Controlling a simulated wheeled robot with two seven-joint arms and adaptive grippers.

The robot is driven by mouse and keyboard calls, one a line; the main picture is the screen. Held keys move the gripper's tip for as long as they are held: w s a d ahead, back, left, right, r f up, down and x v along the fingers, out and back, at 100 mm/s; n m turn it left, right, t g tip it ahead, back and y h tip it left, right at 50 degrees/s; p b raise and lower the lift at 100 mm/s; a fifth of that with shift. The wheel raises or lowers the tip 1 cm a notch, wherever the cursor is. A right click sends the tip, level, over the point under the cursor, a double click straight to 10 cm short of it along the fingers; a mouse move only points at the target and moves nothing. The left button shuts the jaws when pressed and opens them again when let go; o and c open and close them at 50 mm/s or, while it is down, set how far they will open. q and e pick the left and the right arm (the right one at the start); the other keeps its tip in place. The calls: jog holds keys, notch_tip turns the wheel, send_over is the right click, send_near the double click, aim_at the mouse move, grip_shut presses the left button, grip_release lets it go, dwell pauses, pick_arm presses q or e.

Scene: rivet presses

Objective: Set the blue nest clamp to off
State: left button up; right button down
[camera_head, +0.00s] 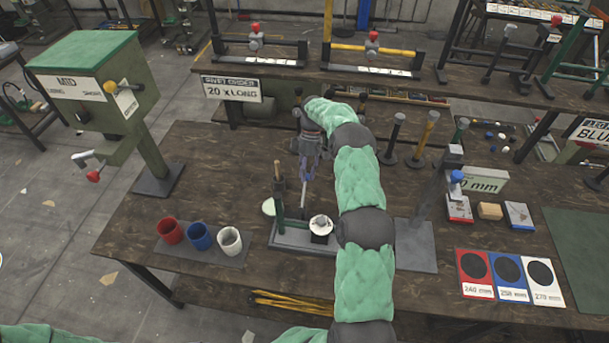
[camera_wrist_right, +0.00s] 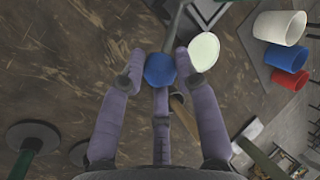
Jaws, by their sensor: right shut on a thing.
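My right gripper (camera_head: 308,172) reaches over the fixture on the near bench, seen from above in the head view. In the right wrist view its purple fingers (camera_wrist_right: 158,85) are closed around a round blue knob (camera_wrist_right: 160,68). The knob tops a thin grey lever (camera_head: 303,194), which stands steeply up from the fixture's grey base plate (camera_head: 290,247). In the head view the gripper hides the knob. A dark green upright (camera_head: 279,212) and a round white-topped part (camera_head: 321,225) stand on the same plate. My left gripper is not in view.
Red (camera_head: 170,232), blue (camera_head: 199,236) and white (camera_head: 229,240) cups stand left of the fixture. A post with another blue knob (camera_head: 456,176) stands to the right.

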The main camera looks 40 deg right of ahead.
jog(key=shift+w+d+f, duration=0.2)
jog(key=shift+d+f, duration=0.15)
jog(key=shift+f, duration=0.25)
jog(key=shift+f+b, duration=0.1)
jog(key=shift+b, duration=0.3)
jog(key=shift+s+f, duration=0.1)
jog(key=shift+f, duration=0.1)
jog(key=c, duration=1.3)
grip_release()
jog(key=o, duration=0.4)
jog(key=shift+d+f, duration=0.15)
jog(key=shift+w+d+r, duration=0.1)
jog(key=shift+w+r, duration=0.1)
jog(key=shift+w, duration=0.15)
